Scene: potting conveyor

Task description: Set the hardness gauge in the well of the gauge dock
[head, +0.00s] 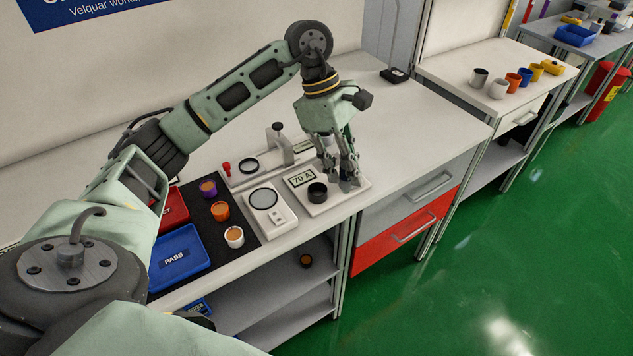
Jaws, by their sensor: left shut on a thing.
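My left gripper (345,178) points down over the right part of the gauge dock (322,207), a pale plate at the front of the bench. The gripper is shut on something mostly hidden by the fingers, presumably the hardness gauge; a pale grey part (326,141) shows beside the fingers. The dock bears a "70 A" label plate (300,180) and a round black cup-like piece (317,192), which looks like the well. The black piece is just left of the fingertips, and nothing is seen standing in it. My right gripper is not in view.
A white device with a round disc (263,198) stands just left of the dock. Behind it is a stand with a black knob (277,128). A black mat (212,238) with small cups and a blue PASS tray (180,258) lie further left.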

